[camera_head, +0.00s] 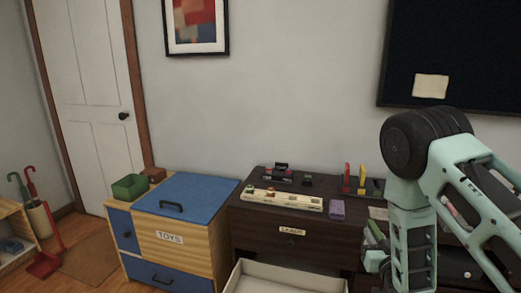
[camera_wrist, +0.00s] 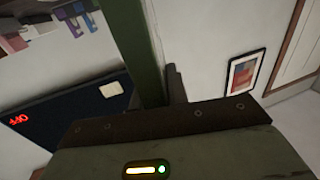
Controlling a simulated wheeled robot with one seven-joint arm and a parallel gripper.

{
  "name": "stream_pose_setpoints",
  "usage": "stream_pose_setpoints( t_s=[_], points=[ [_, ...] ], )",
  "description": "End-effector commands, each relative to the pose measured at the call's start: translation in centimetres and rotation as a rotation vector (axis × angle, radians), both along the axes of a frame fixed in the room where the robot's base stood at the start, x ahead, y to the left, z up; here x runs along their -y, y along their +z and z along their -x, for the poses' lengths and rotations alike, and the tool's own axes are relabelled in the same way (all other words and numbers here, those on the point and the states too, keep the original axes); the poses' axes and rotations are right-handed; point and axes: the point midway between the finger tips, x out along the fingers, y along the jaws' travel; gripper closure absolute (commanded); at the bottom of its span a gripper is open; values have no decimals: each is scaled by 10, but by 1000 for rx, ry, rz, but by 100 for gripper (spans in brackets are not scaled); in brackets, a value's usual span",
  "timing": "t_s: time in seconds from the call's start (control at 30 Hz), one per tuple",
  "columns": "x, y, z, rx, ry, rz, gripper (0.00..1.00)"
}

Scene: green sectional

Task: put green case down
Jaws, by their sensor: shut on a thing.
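My gripper (camera_head: 376,250) is at the right in the head view, low in front of the dark dresser and partly covered by my own arm. It is shut on the green case (camera_head: 373,231), of which only a small green part shows there. In the wrist view the green case (camera_wrist: 130,45) is a dark green upright strip, seen nearly edge-on. A dark finger (camera_wrist: 174,84) of my gripper stands beside it. I cannot tell from these views whether the case touches any surface.
The dark dresser (camera_head: 262,238) bears a cream strip (camera_head: 285,199), a purple box (camera_head: 337,209) and several small coloured items. A pale open drawer (camera_head: 285,278) juts out below. A blue-lidded toy chest (camera_head: 205,190) with a green bin (camera_head: 130,187) stands left.

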Motion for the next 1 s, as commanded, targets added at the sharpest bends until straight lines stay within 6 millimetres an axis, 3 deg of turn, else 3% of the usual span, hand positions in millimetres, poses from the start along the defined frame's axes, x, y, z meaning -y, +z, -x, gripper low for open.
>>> stream_pose_setpoints(
  t_s=[0.03,0.2,0.5,0.7,1.0],
  points=[
    [-6,-19,8,-10,-2,7,100],
    [-12,-67,36,-7,-39,8,100],
    [-4,-130,100,-4,-85,14,100],
    [9,-133,129,0,-48,13,100],
    [11,-119,140,1,29,3,100]
  ],
)
